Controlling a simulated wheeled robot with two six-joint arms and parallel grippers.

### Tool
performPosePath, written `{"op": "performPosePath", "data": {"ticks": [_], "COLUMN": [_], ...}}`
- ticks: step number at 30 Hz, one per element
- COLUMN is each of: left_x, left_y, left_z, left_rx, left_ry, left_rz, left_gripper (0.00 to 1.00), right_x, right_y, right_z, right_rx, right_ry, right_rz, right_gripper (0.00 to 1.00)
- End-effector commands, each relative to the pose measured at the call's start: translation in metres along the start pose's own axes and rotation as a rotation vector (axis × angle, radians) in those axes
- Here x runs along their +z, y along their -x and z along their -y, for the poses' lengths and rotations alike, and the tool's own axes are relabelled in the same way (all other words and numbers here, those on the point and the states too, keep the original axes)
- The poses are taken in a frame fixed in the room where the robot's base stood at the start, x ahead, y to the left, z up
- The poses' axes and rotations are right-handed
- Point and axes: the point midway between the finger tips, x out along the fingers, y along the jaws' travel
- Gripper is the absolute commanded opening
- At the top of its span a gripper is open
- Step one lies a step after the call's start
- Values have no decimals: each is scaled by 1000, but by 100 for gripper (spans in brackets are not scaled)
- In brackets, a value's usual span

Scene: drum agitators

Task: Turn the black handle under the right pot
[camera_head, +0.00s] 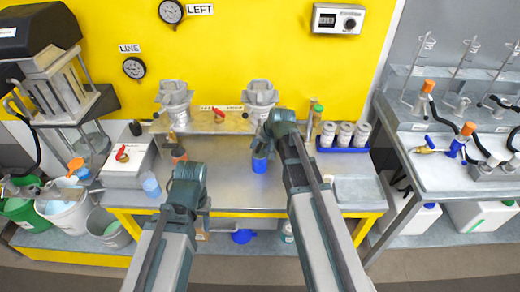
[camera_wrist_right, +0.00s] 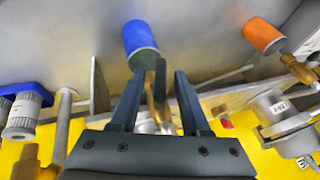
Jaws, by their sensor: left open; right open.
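The right pot (camera_head: 260,95) is a grey metal vessel at the back of the steel bench. My right gripper (camera_head: 268,138) is just in front of its underside and hides most of the valve there. In the right wrist view the black handle (camera_wrist_right: 160,78) stands upright between the open fingers of my right gripper (camera_wrist_right: 157,82), with a brass valve (camera_wrist_right: 157,108) behind it. I cannot tell whether the fingers touch it. A blue cylinder (camera_wrist_right: 141,44) lies just beyond the fingertips; it also shows below the pot in the head view (camera_head: 260,163). My left gripper (camera_head: 190,183) is low at the bench's front left, holding nothing visible.
A red-handled box (camera_head: 125,160) is at left. The bench middle (camera_head: 225,180) is clear.

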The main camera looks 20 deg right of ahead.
Motion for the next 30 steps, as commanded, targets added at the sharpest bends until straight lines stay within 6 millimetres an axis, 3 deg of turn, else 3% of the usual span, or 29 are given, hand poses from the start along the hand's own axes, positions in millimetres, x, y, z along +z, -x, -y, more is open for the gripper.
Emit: {"op": "performPosePath", "data": {"ticks": [4,12,22,30], "left_x": [0,0,0,1], "left_y": [1,1,2,11], "left_z": [0,0,0,1], "left_rx": [0,0,0,0], "left_ry": [0,0,0,0], "left_rz": [0,0,0,0], "left_gripper": [50,50,50,50], "right_x": [0,0,0,0], "right_y": [1,1,1,0], "right_z": [0,0,1,3], "right_rx": [0,0,16,201], "right_ry": [0,0,8,86], "right_rz": [0,0,1,3], "right_gripper": [46,0,0,0]}}
